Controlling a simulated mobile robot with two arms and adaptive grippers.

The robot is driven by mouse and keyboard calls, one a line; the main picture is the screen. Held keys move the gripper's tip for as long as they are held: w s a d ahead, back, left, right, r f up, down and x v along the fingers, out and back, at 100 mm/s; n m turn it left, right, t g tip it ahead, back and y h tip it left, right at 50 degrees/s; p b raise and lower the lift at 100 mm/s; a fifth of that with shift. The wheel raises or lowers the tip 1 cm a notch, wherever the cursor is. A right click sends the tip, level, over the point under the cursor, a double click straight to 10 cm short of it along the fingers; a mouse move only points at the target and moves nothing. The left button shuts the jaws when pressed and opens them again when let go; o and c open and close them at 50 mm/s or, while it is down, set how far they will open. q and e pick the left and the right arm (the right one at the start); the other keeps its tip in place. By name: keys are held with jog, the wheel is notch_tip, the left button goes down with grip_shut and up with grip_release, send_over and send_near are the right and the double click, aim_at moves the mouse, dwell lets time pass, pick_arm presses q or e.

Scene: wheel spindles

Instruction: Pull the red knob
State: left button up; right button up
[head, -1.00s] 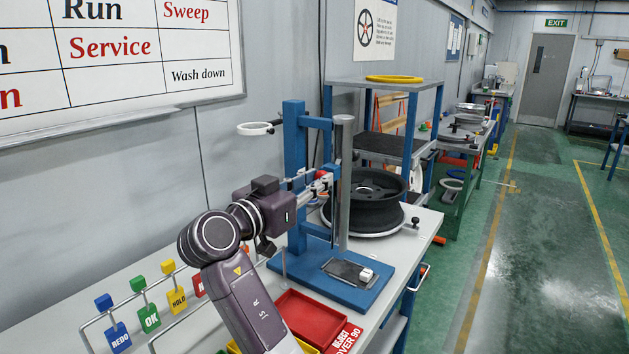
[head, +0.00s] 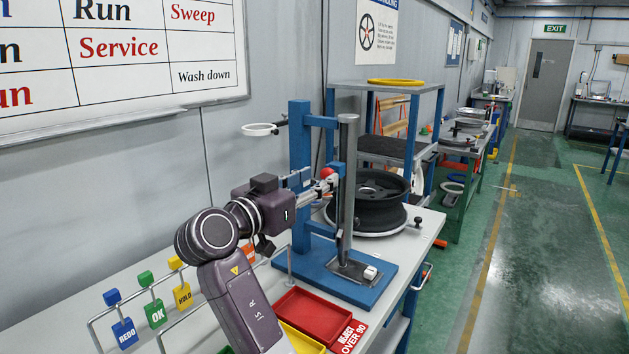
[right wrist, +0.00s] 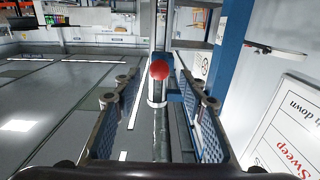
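The red knob (head: 327,173) is a small ball on the metal and blue upright of the press-like stand (head: 299,150). It also shows in the right wrist view (right wrist: 160,69), straight ahead between the fingers, at the front of a pale cylindrical part. My right gripper (head: 320,187) is at the knob's near left side, level with or just below it. In the right wrist view the right gripper (right wrist: 163,100) has its two fingers spread wide, with nothing between them at the near end. Whether the fingertips reach around the knob is unclear. My left gripper is out of view.
A black wheel (head: 368,215) lies on the bench behind the stand. A red tray (head: 312,316) and hanging tags such as the green OK tag (head: 155,313) are in front. A ring on an arm (head: 260,129) sticks out left of the upright. The floor to the right is clear.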

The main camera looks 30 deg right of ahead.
jog(key=shift+a+f, duration=0.1)
jog(key=shift+a, duration=0.1)
jog(key=v, duration=0.7)
jog(key=shift+a, duration=0.1)
